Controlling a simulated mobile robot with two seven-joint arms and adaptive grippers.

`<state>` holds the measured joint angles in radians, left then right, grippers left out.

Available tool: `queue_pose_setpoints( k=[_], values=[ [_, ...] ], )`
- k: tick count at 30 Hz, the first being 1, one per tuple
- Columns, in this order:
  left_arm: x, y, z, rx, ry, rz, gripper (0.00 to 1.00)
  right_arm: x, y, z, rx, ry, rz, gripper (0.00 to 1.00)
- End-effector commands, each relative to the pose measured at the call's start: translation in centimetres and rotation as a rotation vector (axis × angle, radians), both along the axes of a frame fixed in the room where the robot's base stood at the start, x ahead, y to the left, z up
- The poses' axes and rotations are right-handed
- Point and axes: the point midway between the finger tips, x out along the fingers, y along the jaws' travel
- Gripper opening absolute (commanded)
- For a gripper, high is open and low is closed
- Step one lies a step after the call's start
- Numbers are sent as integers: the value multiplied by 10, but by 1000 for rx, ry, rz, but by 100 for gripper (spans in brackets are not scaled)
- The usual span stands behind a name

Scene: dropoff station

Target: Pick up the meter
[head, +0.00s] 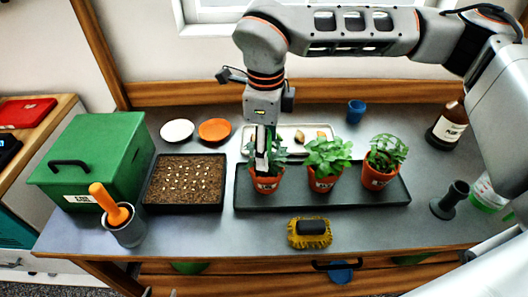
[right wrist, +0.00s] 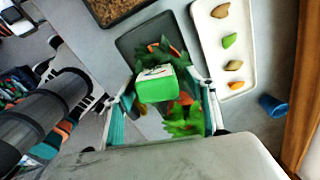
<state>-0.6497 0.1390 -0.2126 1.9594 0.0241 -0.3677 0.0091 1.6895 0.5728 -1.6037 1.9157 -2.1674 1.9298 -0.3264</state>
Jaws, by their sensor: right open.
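The meter (right wrist: 157,86) is a small green block with a white face. In the right wrist view it sits between the two spread fingers of my right gripper (right wrist: 168,92). In the head view the right gripper (head: 264,142) points down over the leftmost potted plant (head: 267,183), and the meter (head: 262,161) shows as a white and green strip among its leaves. The gripper is open around the meter. The meter's lower end is hidden by leaves. The arm in the head view comes in from the right; no left gripper shows.
Two more potted plants (head: 323,178) (head: 380,176) share the black tray (head: 300,200). A soil tray (head: 185,207) and green box (head: 95,150) stand left. A white tray (head: 247,140) lies behind the plants.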

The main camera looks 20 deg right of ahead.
Motion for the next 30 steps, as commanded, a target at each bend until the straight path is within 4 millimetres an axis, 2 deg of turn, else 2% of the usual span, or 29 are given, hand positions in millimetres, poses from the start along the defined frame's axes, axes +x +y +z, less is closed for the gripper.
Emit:
queue_pose_setpoints(
  k=[6,15,16,21,23,24,30],
  values=[
    [0,0,4,0,-1,0,40,1,4,-29,1,3,-1,56],
    [1,0,5,-1,-3,0,40,2,4,-35,0,0,0,56],
    [1,0,5,0,-4,0,40,2,4,-35,0,0,0,53],
    [2,0,6,-1,-6,0,40,2,4,-35,0,0,0,12],
    [2,0,6,-1,-6,0,40,2,4,-35,0,0,0,12],
    [2,0,6,-1,-6,0,40,2,4,-35,0,0,0,8],
    [2,0,6,-1,-7,-1,40,2,4,-34,0,0,0,8]
  ],
)
